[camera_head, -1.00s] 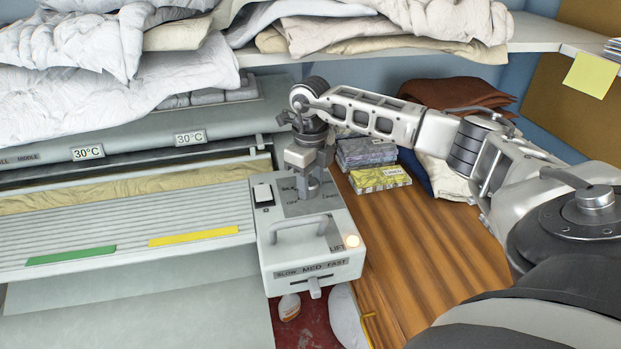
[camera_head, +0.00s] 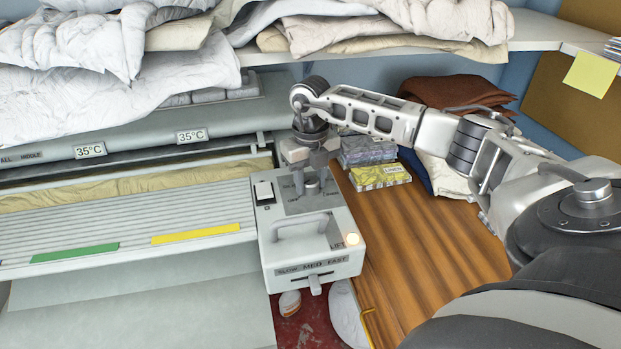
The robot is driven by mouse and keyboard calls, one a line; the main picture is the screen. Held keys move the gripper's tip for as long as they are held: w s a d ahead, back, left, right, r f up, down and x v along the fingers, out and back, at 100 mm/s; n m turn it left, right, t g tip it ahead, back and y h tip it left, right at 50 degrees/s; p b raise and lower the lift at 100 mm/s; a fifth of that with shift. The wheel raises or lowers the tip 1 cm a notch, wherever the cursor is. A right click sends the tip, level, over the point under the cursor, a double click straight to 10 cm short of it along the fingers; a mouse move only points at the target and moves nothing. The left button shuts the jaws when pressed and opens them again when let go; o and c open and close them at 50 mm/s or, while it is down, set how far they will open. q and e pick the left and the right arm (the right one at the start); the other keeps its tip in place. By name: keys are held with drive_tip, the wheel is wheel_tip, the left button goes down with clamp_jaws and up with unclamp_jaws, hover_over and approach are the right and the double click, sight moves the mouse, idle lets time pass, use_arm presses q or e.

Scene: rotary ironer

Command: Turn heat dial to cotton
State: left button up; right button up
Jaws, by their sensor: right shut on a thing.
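The heat dial (camera_head: 312,187) is a small grey knob on the dark plate on top of the ironer's control box (camera_head: 305,262). My right gripper (camera_head: 311,178) points down over the box with its fingers around the dial, shut on it. The fingers and wrist hide part of the dial and most of its lettering, so I cannot tell which setting it points to. My left gripper is out of view.
Folded linen lies on the shelf (camera_head: 535,45) above. Packets (camera_head: 380,176) lie on the wooden table (camera_head: 430,255), whose front is clear.

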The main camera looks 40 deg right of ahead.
sight(310, 181)
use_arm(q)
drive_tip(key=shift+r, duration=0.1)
use_arm(e)
drive_tip(key=shift+r, duration=0.1)
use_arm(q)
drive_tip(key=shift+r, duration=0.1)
use_arm(e)
drive_tip(key=o, duration=1)
wheel_tip(310, 181, up, 8)
drive_tip(key=shift+f+b, duration=0.25)
drive_tip(key=shift+b, duration=0.2)
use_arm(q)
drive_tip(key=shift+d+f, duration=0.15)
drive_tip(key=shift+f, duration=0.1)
